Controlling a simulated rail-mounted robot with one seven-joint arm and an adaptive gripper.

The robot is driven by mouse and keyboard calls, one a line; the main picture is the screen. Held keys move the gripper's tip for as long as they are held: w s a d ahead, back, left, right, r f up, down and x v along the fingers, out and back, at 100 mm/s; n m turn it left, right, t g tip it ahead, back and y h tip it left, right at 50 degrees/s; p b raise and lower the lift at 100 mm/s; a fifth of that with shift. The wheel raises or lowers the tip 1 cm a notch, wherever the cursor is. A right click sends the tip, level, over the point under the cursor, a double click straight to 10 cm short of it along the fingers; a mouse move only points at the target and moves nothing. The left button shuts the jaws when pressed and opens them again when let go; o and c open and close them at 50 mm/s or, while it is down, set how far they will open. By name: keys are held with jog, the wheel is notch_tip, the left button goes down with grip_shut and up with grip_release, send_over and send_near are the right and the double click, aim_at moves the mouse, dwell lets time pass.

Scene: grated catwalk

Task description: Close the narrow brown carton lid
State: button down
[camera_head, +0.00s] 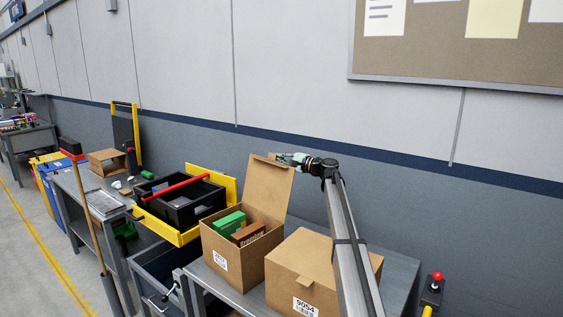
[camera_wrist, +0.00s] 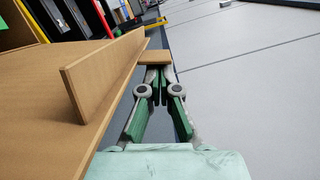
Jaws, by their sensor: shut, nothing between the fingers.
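The narrow brown carton (camera_head: 220,245) stands open on a grey bench, with a green box (camera_head: 229,222) and a brown box (camera_head: 248,234) inside. Its lid (camera_head: 266,188) stands up, roughly upright, along the far side of the opening. My gripper (camera_head: 283,158) is at the lid's upper right corner, shut and empty. In the wrist view the shut fingers (camera_wrist: 160,80) lie beside the brown lid (camera_wrist: 45,90), on the wall side. A small brown piece (camera_wrist: 154,57) shows just past the fingertips. Whether the fingers touch the lid is not clear.
A closed, wider brown carton (camera_head: 305,263) stands at the right, under my arm. A black bin (camera_head: 180,200) with a red handle and a yellow lid stands at the left. The grey wall (camera_head: 330,110) rises behind. Some bench top (camera_head: 395,275) is bare at the right.

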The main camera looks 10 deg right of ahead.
jog(key=s+a+f+n+g+h+b, duration=0.1)
jog(key=s+a+f+n+h+b, duration=0.1)
jog(key=s+a+n+b, duration=1.1)
jog(key=s+a+f+n+h+b, duration=0.1)
jog(key=s+a+f+n+b, duration=0.1)
jog(key=a+f+b, duration=0.4)
jog(key=s+a+f+n+t+h+b, duration=0.1)
jog(key=s+a+f+b, duration=0.4)
jog(key=f, duration=0.7)
jog(key=shift+s+a+f+n+h+b, duration=0.15)
jog(key=shift+a+f+n+h+b, duration=0.25)
jog(key=shift+a+n+b, duration=0.55)
jog(key=shift+d+m, duration=0.1)
jog(key=shift+m, duration=0.15)
